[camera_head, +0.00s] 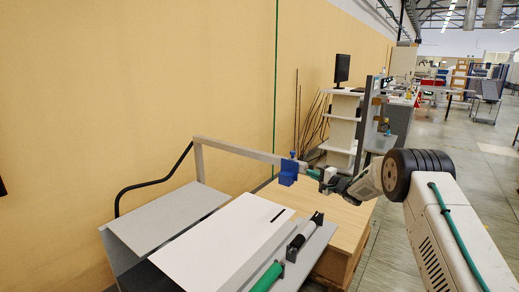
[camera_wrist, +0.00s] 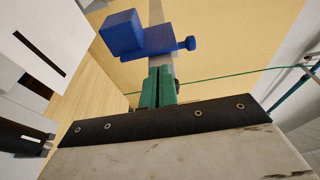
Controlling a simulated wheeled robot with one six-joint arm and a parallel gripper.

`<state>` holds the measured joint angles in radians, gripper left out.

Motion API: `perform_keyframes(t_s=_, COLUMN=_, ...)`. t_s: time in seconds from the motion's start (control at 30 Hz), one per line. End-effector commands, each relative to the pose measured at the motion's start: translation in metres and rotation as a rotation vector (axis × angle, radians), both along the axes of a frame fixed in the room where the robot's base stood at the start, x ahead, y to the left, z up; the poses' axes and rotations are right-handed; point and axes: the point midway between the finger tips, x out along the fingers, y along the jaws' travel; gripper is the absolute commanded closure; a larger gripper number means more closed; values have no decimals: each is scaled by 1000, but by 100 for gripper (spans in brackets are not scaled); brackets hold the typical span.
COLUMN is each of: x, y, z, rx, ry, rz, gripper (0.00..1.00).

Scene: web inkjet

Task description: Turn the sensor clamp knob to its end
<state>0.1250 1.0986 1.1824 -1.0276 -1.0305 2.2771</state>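The blue sensor clamp (camera_head: 288,178) sits on a grey rail (camera_head: 235,149) over the machine. Its small knob (camera_head: 292,154) stands on top. In the wrist view the clamp body (camera_wrist: 122,33) is at upper left and the knob (camera_wrist: 187,43) is at its right end. My gripper (camera_head: 314,174) is just right of the clamp in the head view. In the wrist view its green fingers (camera_wrist: 158,84) look pressed together, with nothing seen between them. Their tips lie below and left of the knob and are not around it. Whether they touch the clamp is unclear.
A machine with a white sheet (camera_head: 220,240) and a green roller (camera_head: 267,278) stands below. A wooden box (camera_head: 335,225) is under my gripper. A beige wall is behind, with a vertical green line (camera_head: 276,80). Shelves with a monitor (camera_head: 342,68) stand farther back.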

Motion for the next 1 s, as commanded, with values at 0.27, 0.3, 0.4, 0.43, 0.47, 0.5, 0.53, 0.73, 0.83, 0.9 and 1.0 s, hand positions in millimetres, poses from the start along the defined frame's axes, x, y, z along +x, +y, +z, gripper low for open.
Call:
perform_keyframes(t_s=0.27, x=0, y=-1, z=-3, rx=0, ry=1, rz=-2, gripper=100)
perform_keyframes(t_s=0.3, x=0, y=-1, z=-3, rx=0, ry=1, rz=-2, gripper=100)
perform_keyframes(t_s=0.4, x=0, y=-1, z=-3, rx=0, ry=1, rz=-3, gripper=100)
perform_keyframes(t_s=0.43, x=0, y=-1, z=-3, rx=0, ry=1, rz=-3, gripper=100)
perform_keyframes(t_s=0.47, x=0, y=-1, z=-3, rx=-1, ry=2, rz=-3, gripper=100)
perform_keyframes(t_s=0.5, x=0, y=-1, z=-3, rx=-1, ry=2, rz=-3, gripper=100)
perform_keyframes(t_s=0.53, x=0, y=-1, z=-3, rx=-1, ry=2, rz=-3, gripper=100)
perform_keyframes(t_s=0.73, x=-6, y=4, z=-3, rx=-1, ry=1, rz=-1, gripper=100)
perform_keyframes(t_s=0.83, x=-8, y=1, z=-3, rx=-1, ry=1, rz=-2, gripper=100)
perform_keyframes(t_s=0.9, x=-11, y=-5, z=-3, rx=0, ry=0, rz=-3, gripper=100)
perform_keyframes(t_s=1.0, x=-19, y=-14, z=-3, rx=0, ry=1, rz=-3, gripper=100)
